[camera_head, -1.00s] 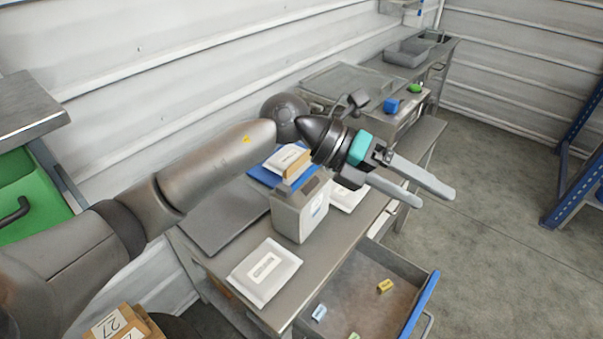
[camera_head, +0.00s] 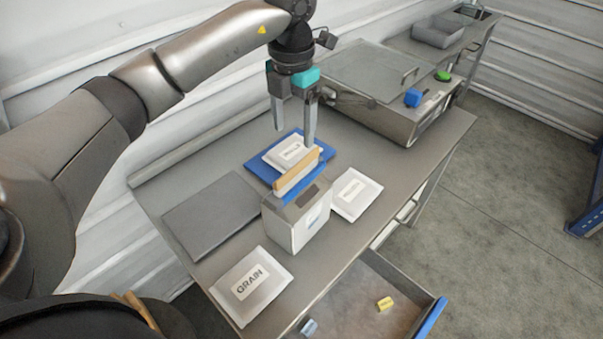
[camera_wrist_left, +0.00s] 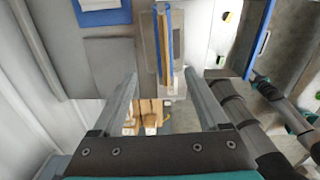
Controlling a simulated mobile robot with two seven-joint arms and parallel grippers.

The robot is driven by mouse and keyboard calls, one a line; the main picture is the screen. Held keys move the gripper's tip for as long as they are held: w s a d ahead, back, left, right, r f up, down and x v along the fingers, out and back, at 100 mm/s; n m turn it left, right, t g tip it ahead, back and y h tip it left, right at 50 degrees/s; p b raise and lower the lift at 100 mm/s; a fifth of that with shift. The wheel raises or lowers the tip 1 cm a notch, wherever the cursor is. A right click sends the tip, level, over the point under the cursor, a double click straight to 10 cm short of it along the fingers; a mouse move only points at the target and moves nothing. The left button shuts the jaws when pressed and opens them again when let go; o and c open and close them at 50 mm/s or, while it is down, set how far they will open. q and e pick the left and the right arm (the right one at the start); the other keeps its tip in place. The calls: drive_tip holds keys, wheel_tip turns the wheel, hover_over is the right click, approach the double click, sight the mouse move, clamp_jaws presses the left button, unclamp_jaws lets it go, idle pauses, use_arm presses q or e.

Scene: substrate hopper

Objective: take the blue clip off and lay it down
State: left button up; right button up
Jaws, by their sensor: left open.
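The blue clip (camera_head: 305,190) is a long, narrow blue strip on top of a grey box-shaped hopper (camera_head: 296,227), against a tan wooden strip (camera_head: 297,171). It also shows in the left wrist view (camera_wrist_left: 160,38), lengthwise beside the wooden strip (camera_wrist_left: 170,42). My left gripper (camera_head: 294,138) is open and empty, fingers pointing down, above and behind the hopper. In the left wrist view its fingertips (camera_wrist_left: 161,80) are spread wide, with the near end of the strips between them. How the clip is fastened is too small to tell. My right gripper is not clearly seen.
A white GRAIN packet (camera_head: 252,285) and another packet (camera_head: 356,194) lie on the bench. A third lies on a blue mat (camera_head: 258,164). A dark plate (camera_head: 212,212) is left of the hopper. An open drawer (camera_head: 352,306) holds small coloured pieces. A lidded machine (camera_head: 372,75) stands behind.

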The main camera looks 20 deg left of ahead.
sight(297, 167)
use_arm(q)
drive_tip(key=f, duration=0.4)
drive_tip(key=shift+s, duration=0.25)
wheel_tip(297, 167, down, 3)
drive_tip(key=shift+w+r, duration=0.1)
drive_tip(key=shift+f, duration=0.6)
drive_tip(key=shift+d+f+p, duration=0.15)
drive_tip(key=shift+f+p, duration=0.15)
drive_tip(key=f, duration=0.3)
drive_tip(key=shift+d+f+p, duration=0.25)
drive_tip(key=shift+f+p, duration=0.05)
drive_tip(key=shift+f, duration=0.45)
use_arm(e)
drive_tip(key=shift+s+r, duration=0.3)
drive_tip(key=shift+r, duration=0.3)
use_arm(q)
drive_tip(key=shift+c, duration=0.7)
clamp_jaws()
